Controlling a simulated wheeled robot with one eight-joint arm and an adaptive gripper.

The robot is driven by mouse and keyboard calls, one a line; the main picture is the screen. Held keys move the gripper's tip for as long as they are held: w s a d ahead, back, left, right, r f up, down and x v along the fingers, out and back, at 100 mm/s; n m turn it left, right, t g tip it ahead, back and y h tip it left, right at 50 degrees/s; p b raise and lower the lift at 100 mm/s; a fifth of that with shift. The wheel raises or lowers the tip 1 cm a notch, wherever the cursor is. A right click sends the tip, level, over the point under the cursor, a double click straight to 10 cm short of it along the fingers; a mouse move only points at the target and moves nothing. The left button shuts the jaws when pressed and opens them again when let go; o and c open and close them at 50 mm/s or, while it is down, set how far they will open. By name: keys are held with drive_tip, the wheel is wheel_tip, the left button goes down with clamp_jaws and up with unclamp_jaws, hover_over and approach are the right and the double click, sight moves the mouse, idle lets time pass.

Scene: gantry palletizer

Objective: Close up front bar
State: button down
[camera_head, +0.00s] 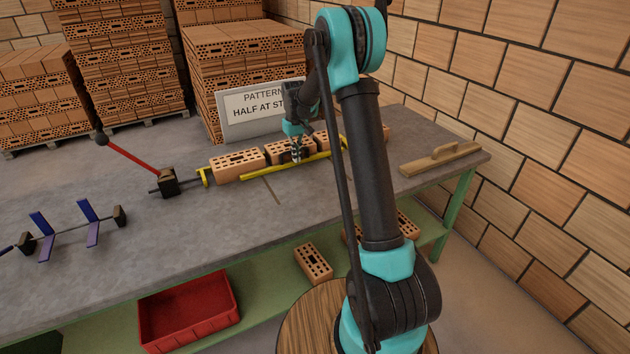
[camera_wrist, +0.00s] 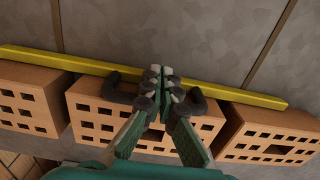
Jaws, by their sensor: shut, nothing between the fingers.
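The front bar is a long yellow bar (camera_head: 259,173) lying along the near side of a row of orange perforated bricks (camera_head: 237,165) on the grey bench. In the wrist view the yellow bar (camera_wrist: 235,93) runs slantwise above the bricks (camera_wrist: 270,133). It lies close to the row; I cannot tell whether it touches. My gripper (camera_head: 297,157) is over the middle of the bar, pointing down beside the middle brick. In the wrist view my gripper (camera_wrist: 162,76) has its fingertips together, hiding part of the bar. It holds nothing.
A red lever (camera_head: 135,158) and yellow end stop (camera_head: 204,177) stand left of the row. A pattern sign (camera_head: 258,110) is behind it. Blue brackets (camera_head: 88,222) are at left. Brick stacks (camera_head: 125,60) stand behind. The bench front is clear.

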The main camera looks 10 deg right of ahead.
drive_tip(key=shift+w+a, duration=0.15)
drive_tip(key=shift+w, duration=0.35)
drive_tip(key=shift+s+d, duration=0.25)
drive_tip(key=shift+s, duration=0.5)
drive_tip(key=shift+s+d, duration=0.2)
drive_tip(key=shift+s, duration=0.55)
wheel_tip(320, 180, up, 12)
drive_tip(key=s+d+f+m+t, duration=0.1)
drive_tip(key=s+d+f, duration=0.2)
drive_tip(key=s, duration=0.9)
drive_tip(key=s+d+f+m+t, duration=0.1)
drive_tip(key=s+d+f, duration=0.2)
drive_tip(key=s, duration=0.9)
drive_tip(key=s+d+f+m+t, duration=0.1)
drive_tip(key=s+d+f+t, duration=0.1)
drive_tip(key=s, duration=1.1)
wheel_tip(320, 180, down, 3)
drive_tip(key=shift+d+r+m, duration=0.1)
drive_tip(key=shift+d+m, duration=0.2)
drive_tip(key=shift+d, duration=0.2)
drive_tip(key=shift+a, duration=0.1)
